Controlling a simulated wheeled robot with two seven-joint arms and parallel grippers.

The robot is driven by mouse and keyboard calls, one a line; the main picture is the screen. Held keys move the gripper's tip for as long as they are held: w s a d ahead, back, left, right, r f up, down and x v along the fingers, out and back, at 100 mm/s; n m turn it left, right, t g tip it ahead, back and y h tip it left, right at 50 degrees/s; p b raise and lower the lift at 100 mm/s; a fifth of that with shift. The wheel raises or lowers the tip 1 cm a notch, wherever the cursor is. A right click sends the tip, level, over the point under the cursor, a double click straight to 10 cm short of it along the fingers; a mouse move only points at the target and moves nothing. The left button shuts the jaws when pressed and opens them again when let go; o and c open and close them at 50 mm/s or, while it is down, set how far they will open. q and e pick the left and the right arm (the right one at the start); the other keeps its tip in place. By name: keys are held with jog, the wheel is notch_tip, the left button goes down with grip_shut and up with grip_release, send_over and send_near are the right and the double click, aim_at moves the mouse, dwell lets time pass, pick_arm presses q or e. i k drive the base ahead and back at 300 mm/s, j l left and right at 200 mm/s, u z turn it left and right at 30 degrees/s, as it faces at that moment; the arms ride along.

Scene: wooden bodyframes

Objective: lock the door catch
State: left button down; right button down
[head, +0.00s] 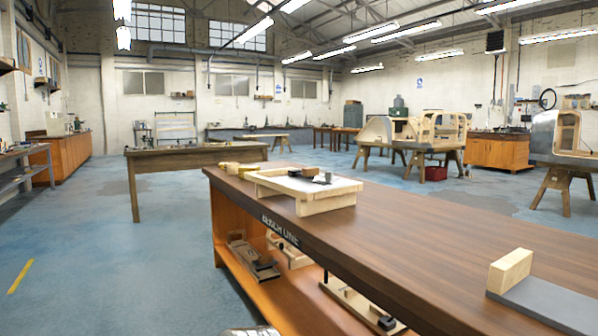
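A wooden frame fixture (318,207) with a pale flat panel (343,187) lies on the near bench. Small dark parts (322,178) sit on the panel; one could be the door catch, but they are too small to tell, and I cannot see whether any catch is locked. Neither of my grippers is in view. A small metallic piece shows at the bottom edge of the head view, possibly part of my own arm.
The near bench (430,232) has a brown top and an orange shelf below holding fixtures (254,262). A grey plate with a wooden block (511,270) lies at its right end. Another table (195,158) stands behind. The blue floor (110,250) at left is clear.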

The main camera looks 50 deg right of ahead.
aim_at(328, 174)
jog(key=i+j, duration=0.1)
jog(key=i, duration=0.65)
jog(key=i+j, duration=0.1)
jog(key=i, duration=0.6)
jog(key=i+j, duration=0.1)
jog(key=i, duration=0.65)
jog(key=l+z, duration=0.05)
